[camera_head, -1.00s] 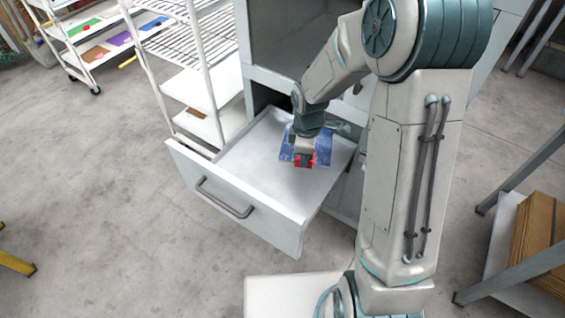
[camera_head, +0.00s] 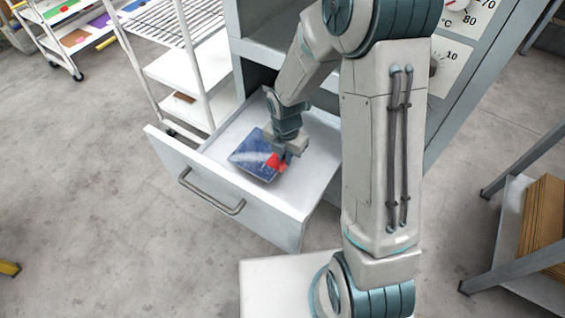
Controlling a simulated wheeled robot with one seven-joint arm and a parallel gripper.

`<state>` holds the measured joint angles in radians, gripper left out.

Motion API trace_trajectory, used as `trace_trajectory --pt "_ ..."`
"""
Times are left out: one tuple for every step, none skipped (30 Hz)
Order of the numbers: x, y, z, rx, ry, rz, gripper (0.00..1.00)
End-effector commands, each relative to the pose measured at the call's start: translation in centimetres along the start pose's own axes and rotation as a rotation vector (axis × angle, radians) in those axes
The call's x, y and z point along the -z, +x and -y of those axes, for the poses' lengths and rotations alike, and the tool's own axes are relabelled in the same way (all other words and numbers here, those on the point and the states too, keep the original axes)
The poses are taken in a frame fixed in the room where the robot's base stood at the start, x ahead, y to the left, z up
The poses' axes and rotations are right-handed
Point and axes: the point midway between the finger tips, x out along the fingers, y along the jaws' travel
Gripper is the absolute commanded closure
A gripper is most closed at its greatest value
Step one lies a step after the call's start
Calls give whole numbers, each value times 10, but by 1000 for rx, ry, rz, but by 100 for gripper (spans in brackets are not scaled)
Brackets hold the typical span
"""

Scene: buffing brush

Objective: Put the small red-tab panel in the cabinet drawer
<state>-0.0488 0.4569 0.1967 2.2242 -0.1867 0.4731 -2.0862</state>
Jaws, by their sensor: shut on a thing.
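The small panel (camera_head: 250,155) is a blue square plate with a red tab (camera_head: 274,161) at its right edge. My gripper (camera_head: 280,163) is shut on the panel at the red tab. The panel is over the inside of the open cabinet drawer (camera_head: 225,188), near its middle. I cannot tell whether it touches the drawer floor. The drawer is white with a grey bar handle (camera_head: 211,193) on its front and is pulled well out of the grey cabinet (camera_head: 262,50). The gripper hides part of the panel's right side.
A white wire rack (camera_head: 180,70) stands left of the cabinet, with another shelf trolley (camera_head: 75,35) farther back. At the right is a metal table frame (camera_head: 520,165) with brown boards (camera_head: 541,215) on its lower shelf. The floor left of the drawer is clear.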

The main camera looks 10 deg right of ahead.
Motion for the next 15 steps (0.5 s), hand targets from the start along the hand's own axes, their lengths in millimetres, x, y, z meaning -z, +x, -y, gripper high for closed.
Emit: trace_trajectory --pt "0 8 0 1 0 -1 100" --pt "0 11 0 1 0 -1 100" --pt "0 14 0 0 0 0 100" --pt "0 15 0 -1 1 0 100" --pt "0 17 -1 -1 1 0 100" --pt "0 20 -1 0 0 0 100" --pt "1 23 0 0 0 -1 100" --pt "1 27 0 1 0 -1 100" --pt "1 32 -1 1 -1 -1 100" --pt "1 37 -1 1 -1 -1 100" --pt "2 41 -1 2 0 -2 100" --pt "2 47 -1 1 0 -1 100" --pt "2 50 -1 1 0 -1 100" --pt "1 52 -1 1 0 -1 100" --pt "1 53 -1 0 0 0 100"
